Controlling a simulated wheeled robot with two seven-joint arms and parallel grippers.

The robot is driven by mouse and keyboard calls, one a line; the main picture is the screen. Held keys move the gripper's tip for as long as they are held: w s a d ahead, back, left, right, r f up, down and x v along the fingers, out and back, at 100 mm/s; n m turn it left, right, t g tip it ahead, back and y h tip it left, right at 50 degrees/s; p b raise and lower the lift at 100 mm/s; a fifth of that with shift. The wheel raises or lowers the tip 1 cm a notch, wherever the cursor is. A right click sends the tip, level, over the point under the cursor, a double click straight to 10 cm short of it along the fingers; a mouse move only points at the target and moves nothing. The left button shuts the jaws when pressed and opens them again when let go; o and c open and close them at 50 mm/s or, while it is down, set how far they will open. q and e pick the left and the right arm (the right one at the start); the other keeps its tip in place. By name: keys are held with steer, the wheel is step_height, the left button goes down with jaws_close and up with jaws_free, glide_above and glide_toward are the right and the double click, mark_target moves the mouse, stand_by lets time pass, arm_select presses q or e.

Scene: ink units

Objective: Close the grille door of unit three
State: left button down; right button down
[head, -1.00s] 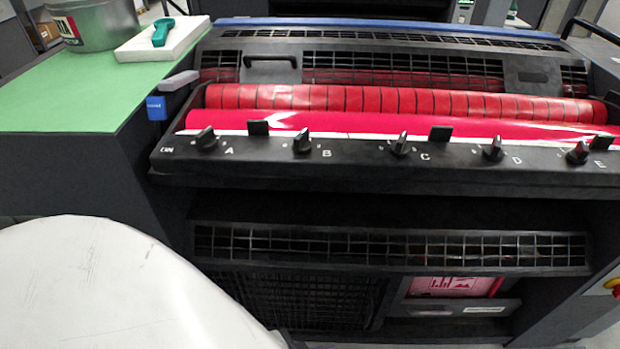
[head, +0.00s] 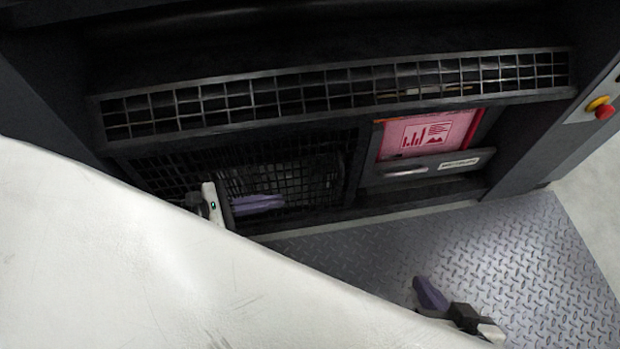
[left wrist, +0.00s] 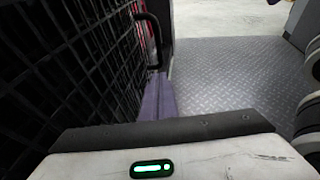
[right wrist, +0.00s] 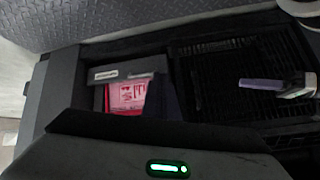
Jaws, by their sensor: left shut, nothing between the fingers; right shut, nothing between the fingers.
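The black grille door (head: 290,165) is low on the front of the press unit, left of a pink-sheet drawer. It also shows in the left wrist view (left wrist: 65,75), where its dark bar handle (left wrist: 154,35) stands near the far edge, and in the right wrist view (right wrist: 215,75). I cannot tell how far ajar it is. My left gripper (head: 270,203) is shut and empty, in front of the grille's lower part; contact is unclear. My right gripper (head: 428,292) is shut and empty, out over the floor plate, apart from the door.
The drawer (head: 430,165) with the pink sheet (head: 430,135) sits right of the grille. A fixed grille strip (head: 340,92) runs above. A red button (head: 605,112) is on the right post. The tread-plate floor (head: 500,245) is clear.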

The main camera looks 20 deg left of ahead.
arm_select(q)
steer(key=r+b+x, duration=0.1)
steer(key=x, duration=1.2)
steer(key=shift+w+d+b, duration=0.3)
steer(key=shift+b, duration=0.1)
steer(key=shift+f, duration=0.1)
